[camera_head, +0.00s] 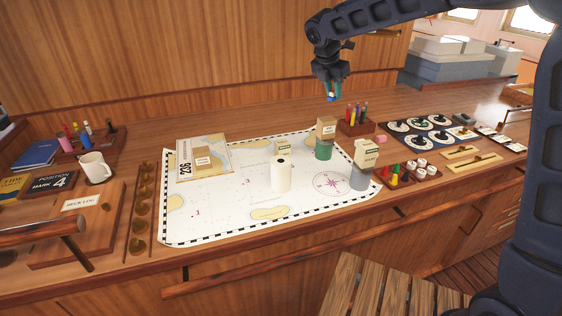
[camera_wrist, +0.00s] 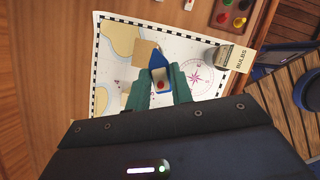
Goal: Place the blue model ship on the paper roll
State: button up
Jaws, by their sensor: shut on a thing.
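My gripper (camera_head: 332,88) is raised above the back of the counter, with its fingers pointing down. In the wrist view its teal fingers (camera_wrist: 162,88) are shut on the blue model ship (camera_wrist: 157,60), which has a pale part and a red spot. Only a small blue bit of the ship (camera_head: 331,98) shows below the fingers in the head view. The white paper roll (camera_head: 281,178) stands upright on the chart, in front of and left of my gripper, apart from it. I cannot make out the roll in the wrist view.
The chart (camera_head: 225,215) lies on the counter. A green cylinder (camera_head: 323,153) and a grey cylinder (camera_head: 359,182) carry boxes, right of the roll. A small box (camera_head: 283,147) is just behind it. A pen holder (camera_head: 356,127) stands at the back. The chart's left front is clear.

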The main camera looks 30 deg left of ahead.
jog(key=s+a+r+n, duration=0.1)
jog(key=s+a+r, duration=0.15)
jog(key=s, duration=0.45)
jog(key=s+a+r+n+y, duration=0.1)
jog(key=s+a+n, duration=0.1)
jog(key=s+a, duration=0.3)
jog(key=s+a+r+n, duration=0.1)
jog(key=s+a, duration=0.1)
jog(key=s, duration=0.6)
send_near(281, 160)
jog(key=x, duration=0.6)
jog(key=shift+d, duration=0.15)
jog(key=shift+f, duration=0.1)
jog(key=o, duration=0.9)
jog(key=shift+o, duration=0.2)
jog(key=v, duration=1.2)
jog(key=shift+d, duration=0.2)
jog(key=shift+s, duration=0.15)
